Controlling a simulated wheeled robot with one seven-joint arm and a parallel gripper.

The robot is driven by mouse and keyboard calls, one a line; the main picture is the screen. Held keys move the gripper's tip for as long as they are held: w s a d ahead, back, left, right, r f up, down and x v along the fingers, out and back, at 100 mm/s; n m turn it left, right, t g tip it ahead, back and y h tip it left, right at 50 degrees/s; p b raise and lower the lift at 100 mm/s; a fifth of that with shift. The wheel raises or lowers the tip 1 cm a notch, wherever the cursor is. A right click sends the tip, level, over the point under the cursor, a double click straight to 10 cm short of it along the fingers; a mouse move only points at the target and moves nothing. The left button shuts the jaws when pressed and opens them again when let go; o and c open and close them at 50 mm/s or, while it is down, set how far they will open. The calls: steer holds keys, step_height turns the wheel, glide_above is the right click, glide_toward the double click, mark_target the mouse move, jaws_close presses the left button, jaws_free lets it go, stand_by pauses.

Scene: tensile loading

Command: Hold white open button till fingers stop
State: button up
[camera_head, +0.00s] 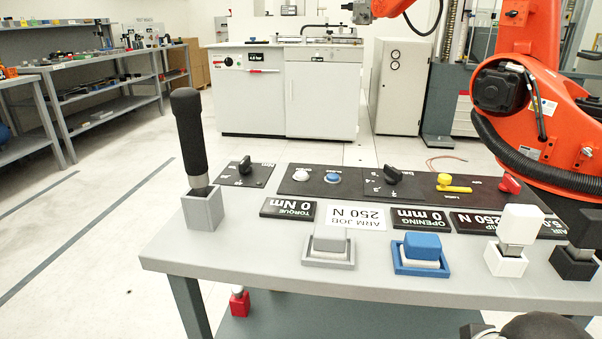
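A small round white button (301,174) stands on a black control panel (357,187) on the grey table. A blue button (332,177) is just to its right; the small labels beside them are too small to read. An upside-down display (419,218) in front of the panel reads "OPENING 0 mm". Nothing touches the white button. My gripper is not recognizable in this view. A dark rounded part shows at the bottom right edge, and I cannot tell which part it is. No machine fingers can be made out.
The grey table (215,259) also holds an upright black-handled lever (188,130), a grey block (330,242), a blue block (421,252) and a white block (512,240). A yellow lever (454,186) is on the panel. An orange robot arm (545,125) reaches over the right side.

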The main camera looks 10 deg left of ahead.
jaws_close()
stand_by(1.1)
